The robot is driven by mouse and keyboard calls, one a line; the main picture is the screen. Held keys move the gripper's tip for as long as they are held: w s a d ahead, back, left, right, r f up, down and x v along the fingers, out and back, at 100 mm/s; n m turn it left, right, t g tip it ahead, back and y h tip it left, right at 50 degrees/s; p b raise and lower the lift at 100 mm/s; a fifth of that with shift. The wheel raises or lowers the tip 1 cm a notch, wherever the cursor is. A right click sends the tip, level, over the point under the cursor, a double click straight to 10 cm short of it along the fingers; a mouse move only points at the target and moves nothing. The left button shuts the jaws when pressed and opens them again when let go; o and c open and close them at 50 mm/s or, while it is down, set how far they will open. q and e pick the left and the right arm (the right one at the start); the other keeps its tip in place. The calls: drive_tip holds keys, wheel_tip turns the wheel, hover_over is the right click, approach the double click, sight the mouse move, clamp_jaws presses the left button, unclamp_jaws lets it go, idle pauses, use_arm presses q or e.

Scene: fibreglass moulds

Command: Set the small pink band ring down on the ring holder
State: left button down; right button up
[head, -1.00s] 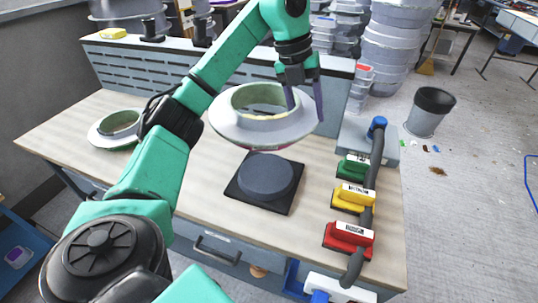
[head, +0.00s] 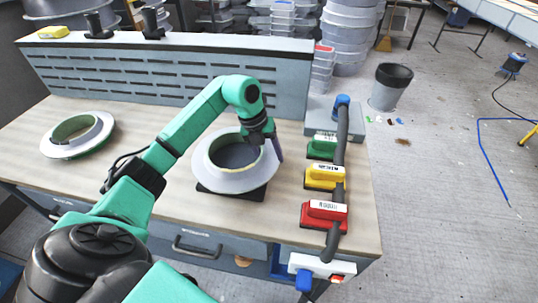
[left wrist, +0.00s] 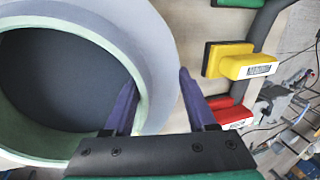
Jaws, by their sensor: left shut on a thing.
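The held ring (head: 222,181) is a pale grey flange with a greenish collar; it also shows in the left wrist view (left wrist: 158,60). No pink shows on it now. It sits low over the ring holder (head: 256,193), a black square base with a dark round disc. The disc shows through the ring's opening in the left wrist view; I cannot tell whether the ring touches the base. My left gripper (head: 277,150) is shut on the ring's right side, one finger on each side of the flange (left wrist: 158,100). My right gripper is not in view.
Another ring (head: 62,149) lies at the bench's left. Green (head: 322,147), yellow (head: 324,177) and red (head: 324,215) handled blocks stand right of the holder beside a grey hose (head: 340,160). A slotted panel (head: 160,75) closes the back. Bare bench lies between the rings.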

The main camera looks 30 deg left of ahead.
use_arm(q)
drive_tip(key=shift+s+f, duration=0.15)
drive_tip(key=shift+f, duration=0.25)
drive_tip(key=shift+s+d+f+b, duration=0.1)
drive_tip(key=shift+s+f+b, duration=0.2)
drive_tip(key=shift+f+b, duration=0.2)
drive_tip(key=c, duration=0.5)
unclamp_jaws()
drive_tip(key=shift+r, duration=0.15)
drive_tip(key=r, duration=0.2)
drive_tip(key=a+r, duration=0.1)
drive_tip(key=shift+w+r, duration=0.15)
drive_tip(key=shift+w, duration=0.25)
drive_tip(key=v, duration=0.9)
drive_tip(key=shift+r+b, duration=0.3)
drive_tip(key=shift+s+r, duration=0.1)
